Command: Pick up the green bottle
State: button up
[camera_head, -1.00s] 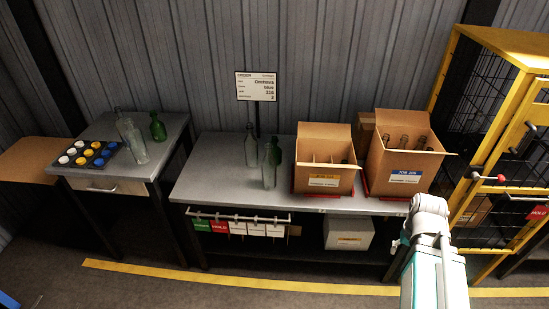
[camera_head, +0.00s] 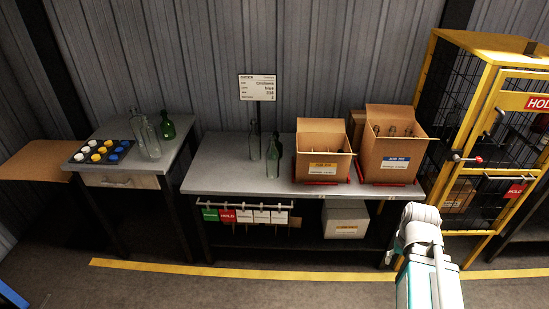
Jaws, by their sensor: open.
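A dark green bottle (camera_head: 167,127) stands upright on the grey left table (camera_head: 105,130), beside two clear bottles (camera_head: 151,140). Another dark green bottle (camera_head: 277,143) stands on the middle bench (camera_head: 215,178), partly hidden behind a pale greenish clear bottle (camera_head: 271,163). A tall clear bottle (camera_head: 254,141) stands just left of them. My arm shows at the lower right, in front of the bench, apart from all the bottles. My gripper itself cannot be made out.
Two open cardboard boxes, one at the bench's right (camera_head: 322,172) and one further right (camera_head: 391,173), hold bottles. A tray of coloured caps (camera_head: 100,151) lies on the left table. A yellow cage (camera_head: 433,110) stands at right. The bench's left part is clear.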

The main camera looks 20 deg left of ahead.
aim_at(279, 145)
jog(key=k, duration=0.1)
jog(key=u, duration=0.3)
jog(key=i, duration=1.3)
jog(key=u, duration=0.3)
